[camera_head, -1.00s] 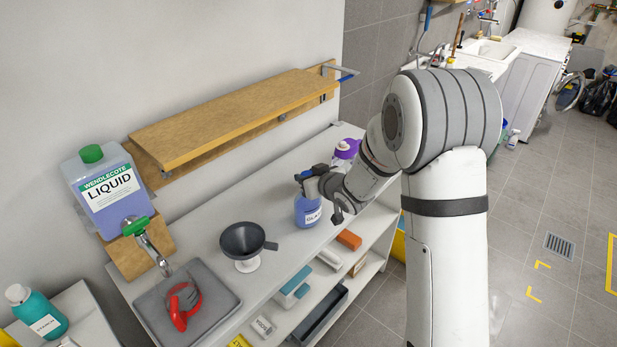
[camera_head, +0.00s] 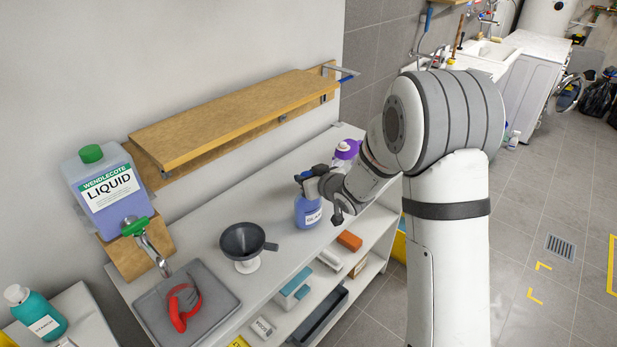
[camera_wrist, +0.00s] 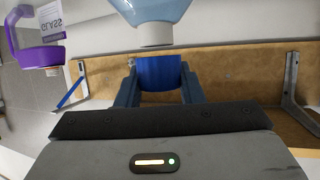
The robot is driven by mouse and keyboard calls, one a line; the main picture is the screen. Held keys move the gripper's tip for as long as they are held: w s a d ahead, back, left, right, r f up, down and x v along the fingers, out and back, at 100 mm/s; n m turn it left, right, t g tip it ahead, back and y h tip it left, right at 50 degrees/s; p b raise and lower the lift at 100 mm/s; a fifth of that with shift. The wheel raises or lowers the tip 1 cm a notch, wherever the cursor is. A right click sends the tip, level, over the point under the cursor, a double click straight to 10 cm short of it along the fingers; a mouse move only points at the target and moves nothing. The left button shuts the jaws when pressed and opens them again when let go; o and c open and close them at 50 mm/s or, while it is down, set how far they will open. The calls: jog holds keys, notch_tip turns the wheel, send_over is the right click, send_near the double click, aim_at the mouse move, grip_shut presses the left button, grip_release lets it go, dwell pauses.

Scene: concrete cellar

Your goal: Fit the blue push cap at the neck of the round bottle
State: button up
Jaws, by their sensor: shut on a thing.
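The round bottle (camera_head: 308,212), with blue contents and a white label, stands upright on the white bench top. The blue push cap (camera_wrist: 160,73) is between the fingers of my gripper (camera_wrist: 159,88), which is shut on it. In the wrist view the bottle (camera_wrist: 153,9) appears upside down, with its pale neck (camera_wrist: 155,36) in line with the cap. A thin light gap seems to show between neck and cap; I cannot tell whether they touch. In the head view my gripper (camera_head: 308,177) is right above the bottle, and its fingers partly hide the neck.
A wooden wall shelf (camera_head: 230,115) overhangs the back. Bench between funnel and bottle is clear.

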jog(key=shift+f+b, duration=1.15)
jog(key=shift+f, duration=0.15)
jog(key=o, duration=1)
jog(key=shift+o, duration=0.2)
jog(key=v, duration=0.8)
jog(key=shift+b, duration=0.45)
